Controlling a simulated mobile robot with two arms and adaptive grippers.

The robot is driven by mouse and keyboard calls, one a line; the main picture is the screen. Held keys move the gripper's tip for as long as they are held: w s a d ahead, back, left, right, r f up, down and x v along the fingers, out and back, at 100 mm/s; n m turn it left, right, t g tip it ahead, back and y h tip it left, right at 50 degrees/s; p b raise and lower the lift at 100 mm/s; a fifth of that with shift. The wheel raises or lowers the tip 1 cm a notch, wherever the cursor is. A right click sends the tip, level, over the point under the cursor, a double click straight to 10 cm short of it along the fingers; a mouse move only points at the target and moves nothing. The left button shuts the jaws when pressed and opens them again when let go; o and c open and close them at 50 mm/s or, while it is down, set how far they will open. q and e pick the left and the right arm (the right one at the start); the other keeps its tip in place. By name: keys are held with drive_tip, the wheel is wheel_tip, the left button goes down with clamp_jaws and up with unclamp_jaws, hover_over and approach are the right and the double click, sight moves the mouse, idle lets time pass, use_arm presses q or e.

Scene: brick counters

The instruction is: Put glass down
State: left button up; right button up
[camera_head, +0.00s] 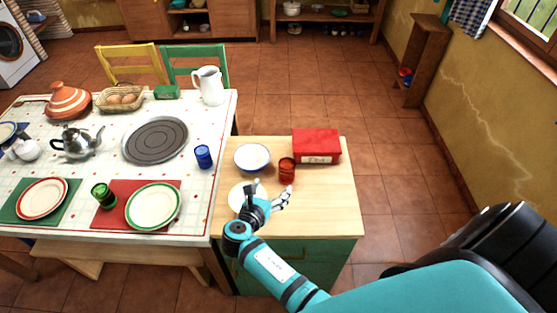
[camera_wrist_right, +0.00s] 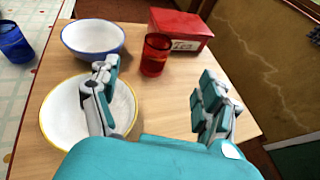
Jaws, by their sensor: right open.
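A red glass (camera_head: 287,170) stands upright on the wooden top of the small green cabinet (camera_head: 318,215). It also shows in the right wrist view (camera_wrist_right: 155,54). My right gripper (camera_head: 270,195) is open and empty, on the near side of the red glass and apart from it. In the right wrist view its two fingers (camera_wrist_right: 158,90) are spread wide, with the red glass beyond the gap between them. A blue glass (camera_head: 203,157) and a green glass (camera_head: 103,196) stand on the dining table (camera_head: 95,155). My left gripper is not in view.
A white plate (camera_wrist_right: 58,118) with a yellow rim lies partly behind my right gripper. A white bowl with a blue rim (camera_head: 252,158) and a red box (camera_head: 316,146) stand farther back. The cabinet top's right front is clear. A white pitcher (camera_head: 208,86) stands on the dining table.

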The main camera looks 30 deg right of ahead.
drive_tip(key=a, duration=0.1)
drive_tip(key=b, duration=0.9)
approach(290, 161)
drive_tip(key=shift+w+d+f, duration=0.25)
drive_tip(key=shift+f, duration=0.2)
drive_tip(key=shift+w+d+f, duration=0.2)
drive_tip(key=shift+d+f, duration=0.05)
drive_tip(key=shift+f, duration=0.2)
drive_tip(key=shift+w+d, duration=0.25)
drive_tip(key=b+x, duration=0.4)
drive_tip(key=b, duration=0.1)
drive_tip(key=shift+d, duration=0.1)
drive_tip(key=shift+w+d, duration=0.25)
drive_tip(key=shift+w+d+r, duration=0.1)
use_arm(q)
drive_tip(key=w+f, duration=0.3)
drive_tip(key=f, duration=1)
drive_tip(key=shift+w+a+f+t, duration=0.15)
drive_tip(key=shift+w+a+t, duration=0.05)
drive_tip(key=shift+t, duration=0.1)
use_arm(e)
drive_tip(key=shift+c, duration=0.3)
